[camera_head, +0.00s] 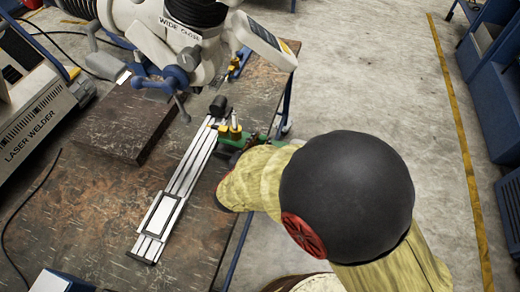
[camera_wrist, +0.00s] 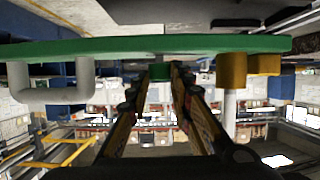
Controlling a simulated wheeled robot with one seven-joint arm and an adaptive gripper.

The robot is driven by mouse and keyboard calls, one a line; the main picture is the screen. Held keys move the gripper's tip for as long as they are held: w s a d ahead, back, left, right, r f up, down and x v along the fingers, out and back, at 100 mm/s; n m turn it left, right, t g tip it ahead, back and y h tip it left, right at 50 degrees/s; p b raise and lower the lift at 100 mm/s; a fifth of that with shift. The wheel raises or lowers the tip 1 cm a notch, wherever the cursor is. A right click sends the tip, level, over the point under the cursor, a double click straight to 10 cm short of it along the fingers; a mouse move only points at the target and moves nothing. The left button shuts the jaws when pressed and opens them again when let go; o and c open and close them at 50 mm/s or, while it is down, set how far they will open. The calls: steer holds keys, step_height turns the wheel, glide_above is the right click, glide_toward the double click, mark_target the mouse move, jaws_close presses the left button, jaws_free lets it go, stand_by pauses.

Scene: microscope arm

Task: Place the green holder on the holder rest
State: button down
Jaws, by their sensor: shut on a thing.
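The green holder (camera_head: 236,142) is beside the far end of a metal rail in the head view, partly hidden by my arm. In the wrist view the green holder (camera_wrist: 100,47) spans the top as a long flat plate. A yellow-brown fitting and pale rod show at its right, a grey loop at its left. My gripper (camera_wrist: 160,85) is shut on a small green part under the plate's middle. My arm hides the fingers in the head view. I cannot tell which part is the holder rest; the metal rail (camera_head: 182,175) lies on the table near the holder.
The microscope (camera_head: 165,35) hangs over the back of the brown table (camera_head: 90,215). A dark block (camera_head: 125,115) lies left of the rail, and the laser welder (camera_head: 40,120) stands at the far left. Open floor is right of the table.

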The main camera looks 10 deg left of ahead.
steer(key=f+b, duration=0.2)
steer(key=f, duration=0.1)
steer(key=shift+s+a+f, duration=0.1)
steer(key=shift+a+f, duration=0.1)
steer(key=shift+f, duration=0.05)
steer(key=shift+r, duration=0.1)
steer(key=c, duration=1.7)
jaws_free()
steer(key=shift+o, duration=0.6)
